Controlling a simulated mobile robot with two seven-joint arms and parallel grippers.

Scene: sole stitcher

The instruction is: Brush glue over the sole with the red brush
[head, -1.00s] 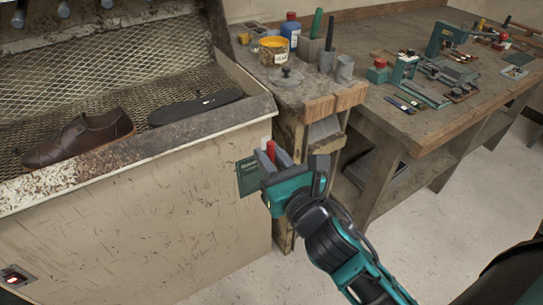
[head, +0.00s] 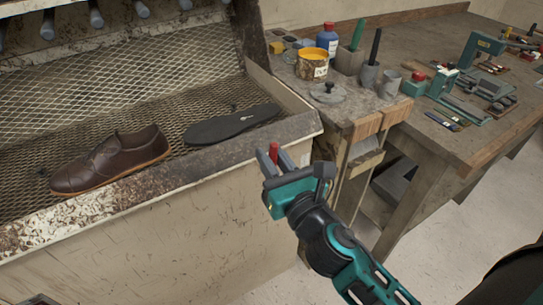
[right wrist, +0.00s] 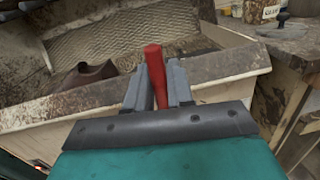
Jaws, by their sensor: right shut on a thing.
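My right gripper (head: 276,160) is in front of the bench's lower right edge in the head view. It is shut on the red brush (head: 274,152); the red handle also shows between the fingers in the right wrist view (right wrist: 155,75). The brush's bristles are hidden. The black sole (head: 232,124) lies flat on the mesh bench, up and left of the gripper and apart from it. A brown shoe (head: 110,160) stands left of the sole. The yellow glue pot (head: 312,66) is on the wooden side table. My left gripper is not in view.
The mesh bench (head: 60,205) has a raised, rusty front rim between my gripper and the sole. A lid (head: 328,92), a blue bottle (head: 327,40) and grey cups crowd the side table. A long workbench (head: 480,140) with tools stands at right.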

